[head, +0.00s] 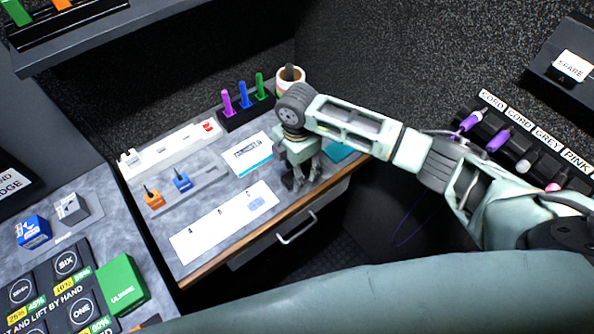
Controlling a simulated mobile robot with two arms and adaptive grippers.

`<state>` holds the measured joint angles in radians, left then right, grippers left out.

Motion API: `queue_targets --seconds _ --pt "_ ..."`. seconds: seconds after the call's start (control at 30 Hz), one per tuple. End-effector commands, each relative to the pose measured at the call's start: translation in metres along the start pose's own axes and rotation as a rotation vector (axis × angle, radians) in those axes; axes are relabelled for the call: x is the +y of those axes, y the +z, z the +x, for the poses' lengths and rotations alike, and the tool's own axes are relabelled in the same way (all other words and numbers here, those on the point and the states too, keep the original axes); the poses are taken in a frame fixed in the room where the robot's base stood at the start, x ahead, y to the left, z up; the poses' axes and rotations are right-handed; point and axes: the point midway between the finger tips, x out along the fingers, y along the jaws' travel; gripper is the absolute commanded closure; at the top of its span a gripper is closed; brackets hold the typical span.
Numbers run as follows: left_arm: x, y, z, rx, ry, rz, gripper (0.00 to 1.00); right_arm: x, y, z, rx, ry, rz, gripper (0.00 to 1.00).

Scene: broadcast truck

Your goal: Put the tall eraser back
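I cannot pick out the tall eraser for certain in the head view. A white and teal block with small print (248,156) lies on the grey desk, left of my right gripper. My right gripper (301,180) points down close over the desk near its wooden front edge. Its dark fingers are small and partly shaded, so I cannot tell whether they are open or hold anything. A flat teal item (338,152) lies just right of the gripper, partly hidden by my arm. My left gripper is not in view.
A white card marked A, B, C (215,225) lies at the desk front, with a light blue patch near C. Behind are a rail with orange and blue pieces (182,181), a white rack (165,150), a pen holder (245,116) and a cup (290,76).

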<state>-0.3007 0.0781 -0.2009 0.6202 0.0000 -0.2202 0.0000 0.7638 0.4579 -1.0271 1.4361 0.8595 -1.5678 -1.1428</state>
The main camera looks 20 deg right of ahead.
Motion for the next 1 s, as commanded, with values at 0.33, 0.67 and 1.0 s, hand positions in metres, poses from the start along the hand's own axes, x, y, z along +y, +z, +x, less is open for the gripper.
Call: queue_targets --seconds 0.33,0.67,1.0 --pt "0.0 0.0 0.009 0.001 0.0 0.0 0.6 0.001 0.001 -0.074 -0.001 0.004 0.0 0.49" --pt "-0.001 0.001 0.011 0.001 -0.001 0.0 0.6 0.0 0.0 -0.106 -0.001 -0.001 0.001 0.49" --pt "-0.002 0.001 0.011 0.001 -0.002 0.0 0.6 0.0 0.0 -0.107 0.0 -0.001 0.001 0.49"
